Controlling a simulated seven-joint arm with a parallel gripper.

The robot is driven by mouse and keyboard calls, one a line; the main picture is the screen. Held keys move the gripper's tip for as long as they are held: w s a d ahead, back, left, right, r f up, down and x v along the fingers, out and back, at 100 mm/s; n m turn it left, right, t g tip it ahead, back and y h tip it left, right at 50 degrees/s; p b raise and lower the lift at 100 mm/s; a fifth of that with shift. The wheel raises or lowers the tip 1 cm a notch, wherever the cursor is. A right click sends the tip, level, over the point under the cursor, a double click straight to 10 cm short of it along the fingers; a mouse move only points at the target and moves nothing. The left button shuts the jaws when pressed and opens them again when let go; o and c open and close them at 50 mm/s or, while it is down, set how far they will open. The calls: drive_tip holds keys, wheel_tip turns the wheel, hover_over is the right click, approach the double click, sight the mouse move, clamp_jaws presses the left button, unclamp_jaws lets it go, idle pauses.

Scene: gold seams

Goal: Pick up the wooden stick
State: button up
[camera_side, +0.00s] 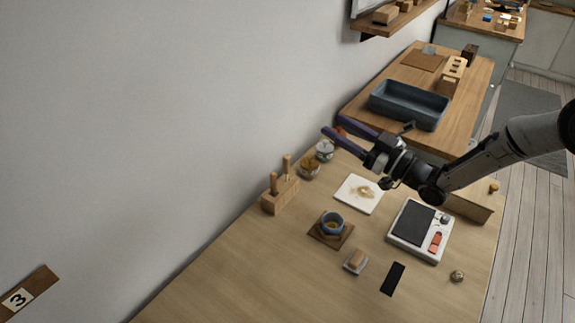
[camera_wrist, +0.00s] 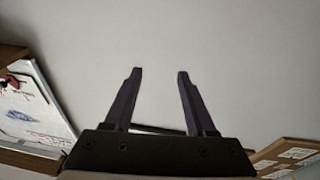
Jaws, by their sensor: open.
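Two upright wooden sticks (camera_side: 273,184) stand in a wooden block holder (camera_side: 280,200) near the wall in the side view; I cannot tell which one the task means. My gripper (camera_side: 333,125) is open and empty, with purple-blue fingers pointing left toward the wall. In the side view picture it is above and to the right of the holder, apart from it. In the wrist view the open fingers (camera_wrist: 159,73) have only bare wall between them. No wooden stick shows in the wrist view.
Near the holder stand two small jars (camera_side: 325,150). A white sheet (camera_side: 359,194), a blue cup (camera_side: 332,224) on a brown coaster, a scale (camera_side: 413,238) and a black slab (camera_side: 393,279) lie on the table. A blue-grey tray (camera_side: 409,102) sits behind. The table's front left is clear.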

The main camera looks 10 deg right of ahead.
drive_tip(key=g, duration=0.2)
approach(288, 161)
drive_tip(key=x, duration=0.7)
drive_tip(key=shift+w+a, duration=0.1)
drive_tip(key=shift+w, duration=0.05)
drive_tip(key=x, duration=0.6)
drive_tip(key=shift+w, duration=0.45)
drive_tip(key=shift+r, duration=0.1)
clamp_jaws()
